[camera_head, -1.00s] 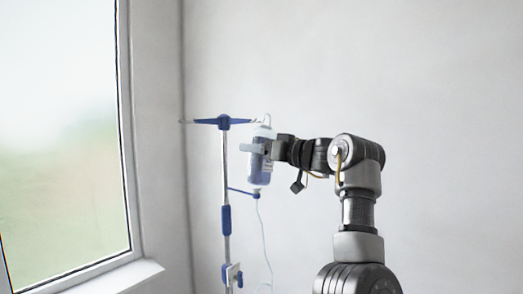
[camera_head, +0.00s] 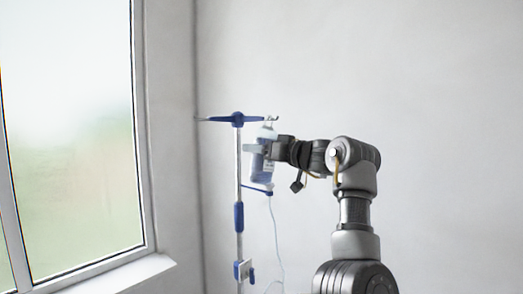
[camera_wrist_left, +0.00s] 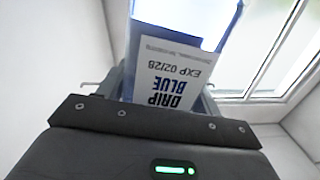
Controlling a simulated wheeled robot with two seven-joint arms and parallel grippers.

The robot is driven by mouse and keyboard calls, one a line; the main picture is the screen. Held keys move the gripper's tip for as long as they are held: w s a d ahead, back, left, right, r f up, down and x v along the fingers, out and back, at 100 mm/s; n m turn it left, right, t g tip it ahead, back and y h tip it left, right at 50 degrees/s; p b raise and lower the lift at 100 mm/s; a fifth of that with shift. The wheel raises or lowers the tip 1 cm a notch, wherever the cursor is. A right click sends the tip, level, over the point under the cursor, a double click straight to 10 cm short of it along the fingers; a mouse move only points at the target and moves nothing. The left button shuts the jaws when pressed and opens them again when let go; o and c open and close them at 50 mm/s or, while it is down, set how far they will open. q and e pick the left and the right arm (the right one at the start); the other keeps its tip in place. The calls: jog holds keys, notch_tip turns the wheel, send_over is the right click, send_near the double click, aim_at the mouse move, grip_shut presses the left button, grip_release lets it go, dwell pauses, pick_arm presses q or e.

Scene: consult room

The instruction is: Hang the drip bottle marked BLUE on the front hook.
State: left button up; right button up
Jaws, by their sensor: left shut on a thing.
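The drip bottle marked BLUE (camera_head: 262,170) is upright in the head view, with blue contents and a thin tube below. Its label, reading DRIP BLUE, shows upside down in the left wrist view (camera_wrist_left: 168,85). My left gripper (camera_head: 262,149) is shut on the bottle's upper body. The drip stand (camera_head: 239,165) stands just left of the bottle, with a blue crossbar on top. The crossbar's right hook (camera_head: 275,118) is just above the bottle's top. I cannot tell whether the bottle's loop touches it. My right gripper is not in view.
A window (camera_head: 75,140) with a sill (camera_head: 120,275) is at the left. A lower blue arm (camera_head: 258,188) of the stand reaches right, close under the bottle. A plain wall (camera_head: 420,80) fills the back and right.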

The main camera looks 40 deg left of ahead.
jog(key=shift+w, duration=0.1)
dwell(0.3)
pick_arm(q)
jog(key=o, duration=1.2)
jog(key=shift+o, duration=0.2)
